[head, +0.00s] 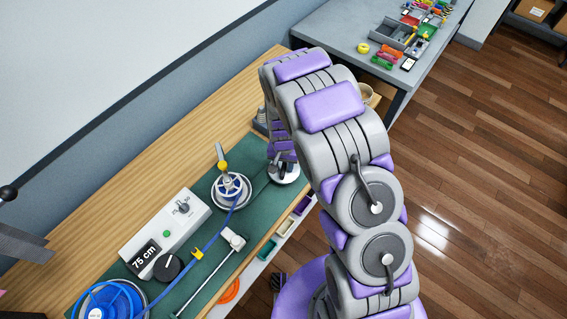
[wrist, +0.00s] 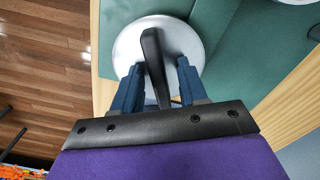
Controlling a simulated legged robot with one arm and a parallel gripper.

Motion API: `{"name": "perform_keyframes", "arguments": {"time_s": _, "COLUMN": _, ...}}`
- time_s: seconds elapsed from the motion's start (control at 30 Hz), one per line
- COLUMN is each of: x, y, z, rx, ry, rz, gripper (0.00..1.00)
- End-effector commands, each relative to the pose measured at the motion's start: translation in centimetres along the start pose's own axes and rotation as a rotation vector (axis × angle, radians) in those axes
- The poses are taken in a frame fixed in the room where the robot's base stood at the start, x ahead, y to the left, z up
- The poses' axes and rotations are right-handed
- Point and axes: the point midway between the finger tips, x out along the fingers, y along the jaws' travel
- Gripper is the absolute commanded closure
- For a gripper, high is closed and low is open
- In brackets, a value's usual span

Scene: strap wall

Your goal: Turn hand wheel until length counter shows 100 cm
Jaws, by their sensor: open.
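The length counter (head: 145,256) in the head view reads 75 cm, on a light box (head: 165,232) with a black knob and a green button. A round silver disc (head: 288,178), apparently the hand wheel, lies on the green mat below the end of my arm. In the wrist view the disc (wrist: 192,42) has a black bar (wrist: 153,60) across it. My gripper (wrist: 159,68) is open, with one blue finger on each side of the bar. I cannot tell whether the fingers touch it. In the head view my arm mostly hides the gripper.
A blue strap (head: 206,242) runs over the mat from a blue spool (head: 112,299) to a silver roller (head: 230,190) with an orange-tipped lever. Small colored bins (head: 284,226) line the bench front. A grey table (head: 352,30) with tools stands behind.

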Motion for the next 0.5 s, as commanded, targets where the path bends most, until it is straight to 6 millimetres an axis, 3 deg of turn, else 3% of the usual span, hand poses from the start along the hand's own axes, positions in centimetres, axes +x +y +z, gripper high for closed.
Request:
{"name": "perform_keyframes", "arguments": {"time_s": 0.27, "x": -0.6, "y": 0.1, "z": 0.0, "rx": 0.0, "ry": 0.002, "rz": -0.002, "gripper": 0.57}}
{"name": "perform_keyframes", "arguments": {"time_s": 0.5, "x": -3.9, "y": 0.0, "z": -0.1, "rx": -0.001, "ry": 0.005, "rz": -0.003, "gripper": 0.57}}
